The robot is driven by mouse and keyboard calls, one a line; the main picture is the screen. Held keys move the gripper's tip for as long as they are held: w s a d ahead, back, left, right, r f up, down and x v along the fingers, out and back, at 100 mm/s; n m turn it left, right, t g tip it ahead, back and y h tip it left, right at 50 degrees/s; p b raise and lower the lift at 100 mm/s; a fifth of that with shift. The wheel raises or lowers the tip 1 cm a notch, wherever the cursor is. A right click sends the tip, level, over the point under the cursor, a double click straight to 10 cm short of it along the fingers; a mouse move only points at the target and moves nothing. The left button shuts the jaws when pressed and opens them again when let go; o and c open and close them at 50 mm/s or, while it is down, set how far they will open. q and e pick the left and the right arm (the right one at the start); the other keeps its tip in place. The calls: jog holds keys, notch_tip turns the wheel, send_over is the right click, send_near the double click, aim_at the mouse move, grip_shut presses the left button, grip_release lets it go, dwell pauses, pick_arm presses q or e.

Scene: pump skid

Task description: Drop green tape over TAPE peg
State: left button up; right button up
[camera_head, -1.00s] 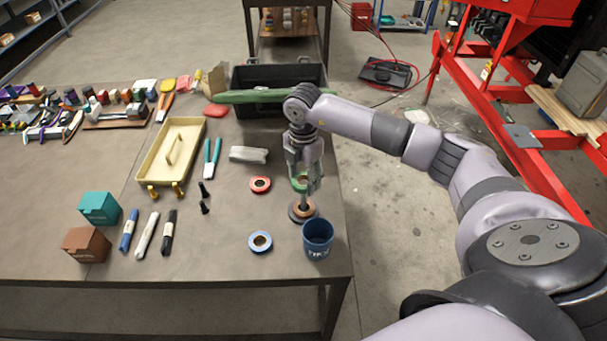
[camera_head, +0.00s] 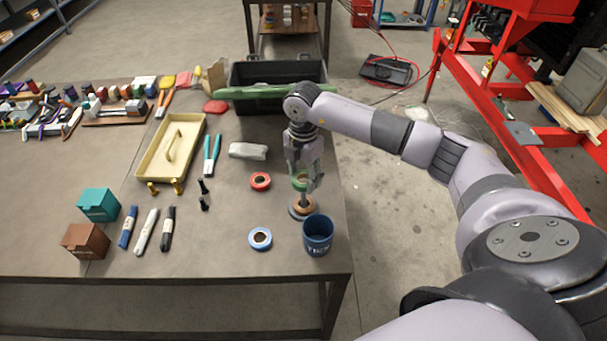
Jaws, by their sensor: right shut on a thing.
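My right gripper (camera_head: 306,180) points down over the right side of the table (camera_head: 225,225), shut on the green tape (camera_head: 299,183). The green roll is partly hidden by the fingers. Just below it stands the TAPE peg on a round base, with a brown roll (camera_head: 301,207) low around it. The peg's upper part is hidden by the gripper and the green tape, so I cannot tell whether the roll is around the peg. My left gripper is not in view.
A blue cup (camera_head: 317,236) stands close in front of the peg. A red tape roll (camera_head: 260,181) and a blue tape roll (camera_head: 260,239) lie to the left. A black bin (camera_head: 278,75) stands behind. A yellow tray (camera_head: 172,149) lies farther left.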

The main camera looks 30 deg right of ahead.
jog(key=shift+f+b, duration=0.3)
jog(key=shift+f, duration=0.15)
dwell(0.3)
jog(key=o, duration=1.1)
jog(key=shift+r, duration=0.15)
notch_tip(320, 180, up, 12)
jog(key=shift+f, duration=0.1)
